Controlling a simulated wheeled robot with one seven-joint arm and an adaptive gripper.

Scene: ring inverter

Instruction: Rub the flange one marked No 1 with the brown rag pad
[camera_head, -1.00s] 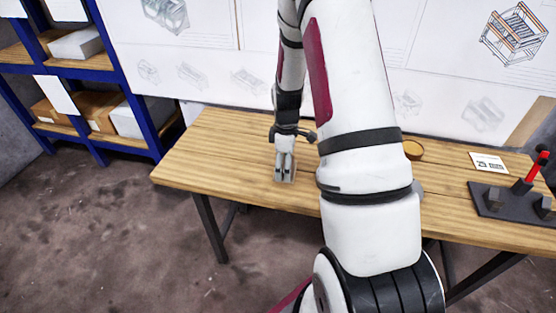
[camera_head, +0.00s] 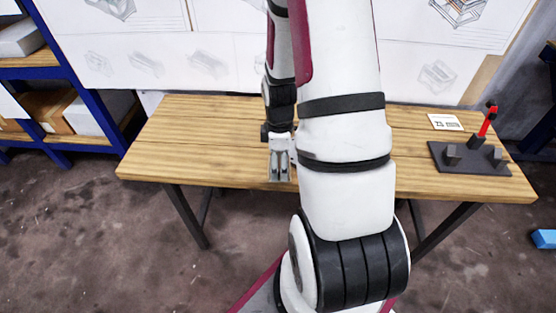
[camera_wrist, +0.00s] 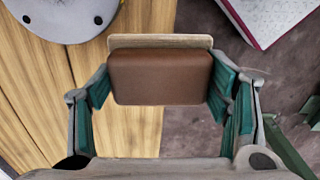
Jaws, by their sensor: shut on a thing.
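The brown rag pad (camera_wrist: 160,78) has a pale wooden backing and sits between the green-lined fingers of my gripper (camera_wrist: 160,88). My gripper is shut on it. In the head view my gripper (camera_head: 279,178) points down at the table's front edge; the pad cannot be made out there. A grey round flange (camera_wrist: 62,18) with dark holes lies on the table at the upper left of the wrist view, apart from the pad. No number shows on its visible part. In the head view my arm hides the middle of the table, and no flange is visible.
The wooden table (camera_head: 190,140) is clear on its left. At its right stand a dark fixture with a red handle (camera_head: 487,121) and a white card (camera_head: 445,122). A blue shelf (camera_head: 90,115) stands at the left. A blue object (camera_head: 544,239) lies on the floor at right.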

